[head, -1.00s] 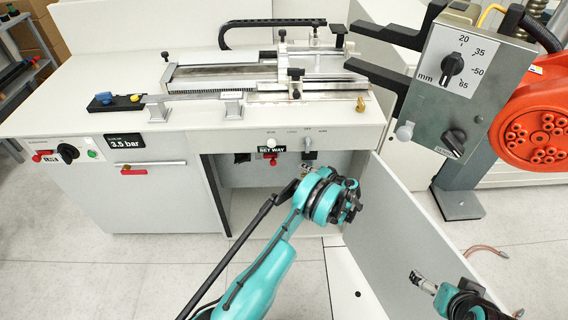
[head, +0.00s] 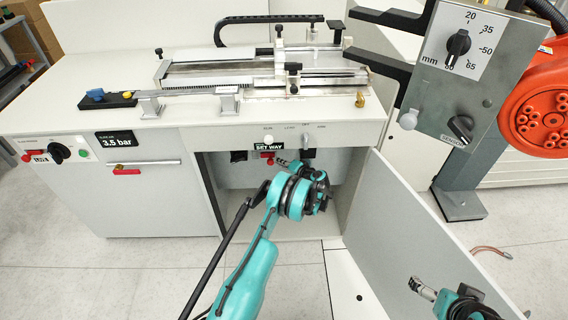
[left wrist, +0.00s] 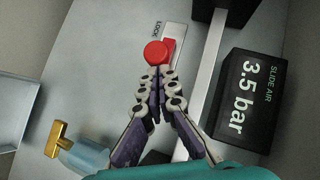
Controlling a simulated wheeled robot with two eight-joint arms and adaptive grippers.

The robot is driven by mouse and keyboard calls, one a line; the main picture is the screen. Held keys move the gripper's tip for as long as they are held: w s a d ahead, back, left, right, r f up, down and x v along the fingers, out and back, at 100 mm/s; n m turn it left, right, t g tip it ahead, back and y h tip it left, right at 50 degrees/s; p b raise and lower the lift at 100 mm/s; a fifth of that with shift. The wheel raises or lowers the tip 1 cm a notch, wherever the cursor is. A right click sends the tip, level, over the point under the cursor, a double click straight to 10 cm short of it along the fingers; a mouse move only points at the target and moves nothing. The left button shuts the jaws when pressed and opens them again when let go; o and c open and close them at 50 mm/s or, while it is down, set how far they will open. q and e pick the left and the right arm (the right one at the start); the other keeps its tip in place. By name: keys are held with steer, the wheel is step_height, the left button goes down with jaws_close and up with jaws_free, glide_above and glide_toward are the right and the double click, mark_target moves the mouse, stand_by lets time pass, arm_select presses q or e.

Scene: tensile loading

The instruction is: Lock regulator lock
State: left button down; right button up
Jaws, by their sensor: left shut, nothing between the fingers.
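The red regulator lock knob (left wrist: 157,53) sits at the end of a pale strip marked LOCK, in the left wrist view. My left gripper (left wrist: 158,72) is shut and empty, its fingertips right at the knob's lower edge; I cannot tell whether they touch it. In the head view my left gripper (head: 280,162) is small, in front of the open cabinet. A black display (left wrist: 247,98) reading SLIDE AIR 3.5 bar lies right of the knob in the wrist view. My right gripper (head: 421,288) is low at the right; its jaw state is unclear.
The workbench (head: 60,118) has an open cabinet door (head: 415,235) beside my left arm. A grey control box (head: 462,95) with dials and an orange machine part (head: 545,115) stand at right. A brass-handled valve (left wrist: 57,139) is lower left in the wrist view.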

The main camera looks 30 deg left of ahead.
mark_target(270, 162)
arm_select(q)
steer(key=s+a, duration=0.2)
steer(key=a, duration=0.1)
steer(key=shift+s+a, duration=0.15)
steer(key=shift+a, duration=0.15)
steer(key=shift+r, duration=0.1)
